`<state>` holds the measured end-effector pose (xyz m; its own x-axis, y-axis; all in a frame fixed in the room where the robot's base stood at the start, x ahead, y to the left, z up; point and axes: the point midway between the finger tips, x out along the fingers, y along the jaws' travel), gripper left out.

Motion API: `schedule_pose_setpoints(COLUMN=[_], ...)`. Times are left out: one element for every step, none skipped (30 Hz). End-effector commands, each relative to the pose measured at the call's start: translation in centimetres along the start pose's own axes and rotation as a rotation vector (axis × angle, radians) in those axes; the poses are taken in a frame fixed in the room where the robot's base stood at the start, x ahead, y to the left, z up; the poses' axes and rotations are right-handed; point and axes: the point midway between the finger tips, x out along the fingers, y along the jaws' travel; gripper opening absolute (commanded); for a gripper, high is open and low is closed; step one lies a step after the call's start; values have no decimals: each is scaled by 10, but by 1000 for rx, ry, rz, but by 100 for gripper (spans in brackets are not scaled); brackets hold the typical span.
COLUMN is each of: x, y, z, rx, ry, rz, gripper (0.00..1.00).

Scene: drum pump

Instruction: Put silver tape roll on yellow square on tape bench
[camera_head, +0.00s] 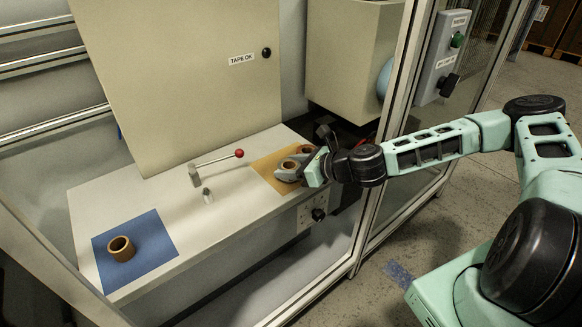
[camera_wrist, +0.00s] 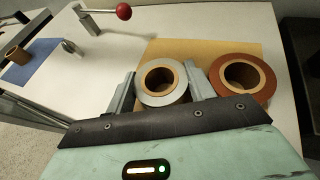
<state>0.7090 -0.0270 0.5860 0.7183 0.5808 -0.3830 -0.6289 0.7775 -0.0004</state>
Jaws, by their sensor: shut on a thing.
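The silver tape roll (camera_wrist: 162,82) has a pale grey outside and a brown core, and lies flat between the fingers of my gripper (camera_wrist: 163,85). My gripper is shut on it, over the yellow square (camera_head: 268,171). In the wrist view the yellow square (camera_wrist: 205,48) spreads out behind and under the roll; I cannot tell whether the roll touches it. The square lies at the right end of the white tape bench (camera_head: 185,240). In the head view my gripper (camera_head: 296,170) partly hides the roll.
A red-brown tape roll (camera_wrist: 242,78) sits just right of my gripper's right finger. A brown roll (camera_head: 121,248) stands on a blue square (camera_head: 136,268) at the bench's left. A red-knobbed lever (camera_head: 215,160) rises mid-bench. A cabinet frame post (camera_head: 385,130) stands near my arm.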

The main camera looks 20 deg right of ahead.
Motion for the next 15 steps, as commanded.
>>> schedule_pose_setpoints(x=[0,1,1,1,1,1,1,1,1,1,1,1,1,0,-1], y=[0,0,0,0,0,0,0,0,0,0,0,0,0,0,0], z=[-1,-2,-3,-2,-2,-2,-2,-2,-2,-2,-2,-2,-2,-1,2], rx=[0,0,0,0,0,0,0,0,0,0,0,0,0,-1,-1], ry=[0,0,0,0,0,0,0,0,0,0,0,0,0,0,0], rz=[0,0,0,0,0,0,0,0,0,0,0,0,0,0,0], gripper=[27,27,27,59,62,62,62,62,62,62,62,62,62,62,62])
